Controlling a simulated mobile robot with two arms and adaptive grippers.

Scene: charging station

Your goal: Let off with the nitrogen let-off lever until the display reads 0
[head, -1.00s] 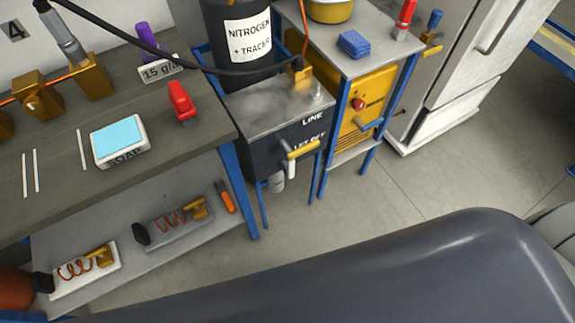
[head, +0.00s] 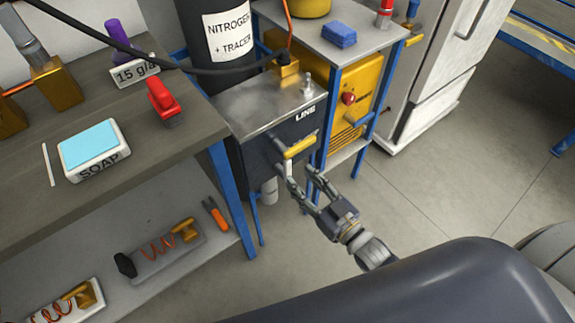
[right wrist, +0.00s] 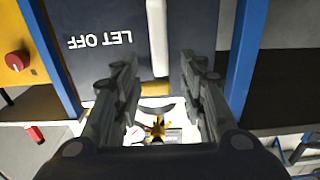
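The label "LET OFF" (right wrist: 100,40) reads upside down there. I cannot tell whether the fingers touch anything. No readable display shows. My left gripper is out of view.
A black "NITROGEN + TRACER" cylinder (head: 205,60) stands behind the unit. A yellow machine (head: 365,95) under a blue-legged stand (head: 333,125) is close on the right. A workbench (head: 150,150) with soap and fittings is on the left. Floor in front is clear.

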